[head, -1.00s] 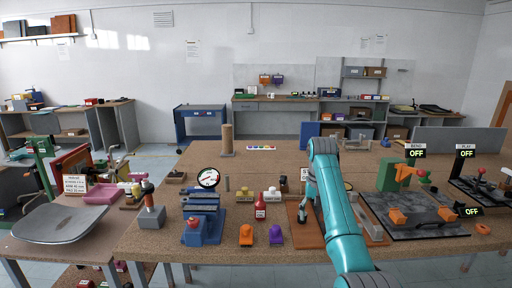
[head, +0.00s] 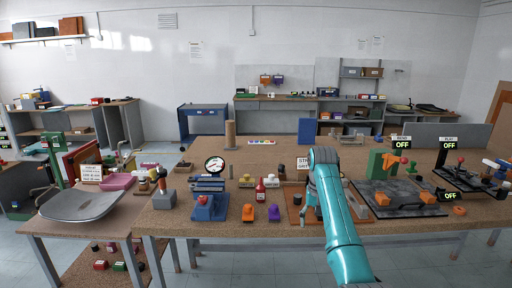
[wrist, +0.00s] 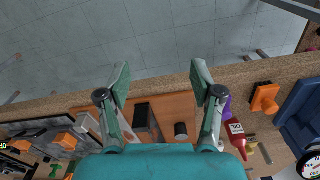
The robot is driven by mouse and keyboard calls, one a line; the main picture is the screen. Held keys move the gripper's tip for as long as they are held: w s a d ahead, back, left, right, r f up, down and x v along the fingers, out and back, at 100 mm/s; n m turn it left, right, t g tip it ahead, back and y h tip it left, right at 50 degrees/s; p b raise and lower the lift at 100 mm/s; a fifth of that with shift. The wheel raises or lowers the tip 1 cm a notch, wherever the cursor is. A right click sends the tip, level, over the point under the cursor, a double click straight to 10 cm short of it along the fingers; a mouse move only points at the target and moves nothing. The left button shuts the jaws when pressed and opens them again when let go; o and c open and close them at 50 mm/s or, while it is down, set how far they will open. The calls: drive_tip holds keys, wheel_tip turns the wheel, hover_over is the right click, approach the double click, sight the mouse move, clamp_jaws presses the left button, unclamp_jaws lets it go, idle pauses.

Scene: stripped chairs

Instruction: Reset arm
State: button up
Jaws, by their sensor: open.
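My teal arm reaches over the front of the cork-topped workbench (head: 330,235), with its links bent downward. My gripper (wrist: 160,85) is open and empty in the wrist view, its two green fingers spread wide above the bench's front edge. Below and between the fingers lie an orange-brown board (wrist: 165,112) and a dark block (wrist: 143,115) on it.
A blue vise-like fixture (head: 208,207) is further left. A dark plate with orange handles (head: 400,197) lies right. Open floor is in front.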

drive_tip(key=s+f+t, duration=0.2)
drive_tip(key=s+f, duration=0.1)
drive_tip(key=f, duration=1)
drive_tip(key=s+f+t, duration=0.1)
drive_tip(key=s+f, duration=0.3)
drive_tip(key=f, duration=0.9)
drive_tip(key=s+f+n+t, duration=0.1)
drive_tip(key=s+f+t, duration=0.1)
drive_tip(key=s+f, duration=0.7)
drive_tip(key=s+f+t, duration=0.2)
drive_tip(key=s+f, duration=0.4)
drive_tip(key=s, duration=0.5)
drive_tip(key=s+r+t, duration=0.2)
drive_tip(key=s+r, duration=0.1)
drive_tip(key=s, duration=0.9)
drive_tip(key=s+r+t, duration=0.2)
drive_tip(key=s+r, duration=0.1)
drive_tip(key=s, duration=0.9)
drive_tip(key=s+r+t, duration=0.1)
drive_tip(key=s+r, duration=0.7)
drive_tip(key=r, duration=0.3)
drive_tip(key=s+r+n+t, duration=0.1)
drive_tip(key=s+r+t, duration=0.1)
drive_tip(key=s+r, duration=0.6)
wheel_tip(320, 180, up, 4)
drive_tip(key=shift+s+a+f+t, duration=0.2)
drive_tip(key=shift+s+a+t, duration=0.1)
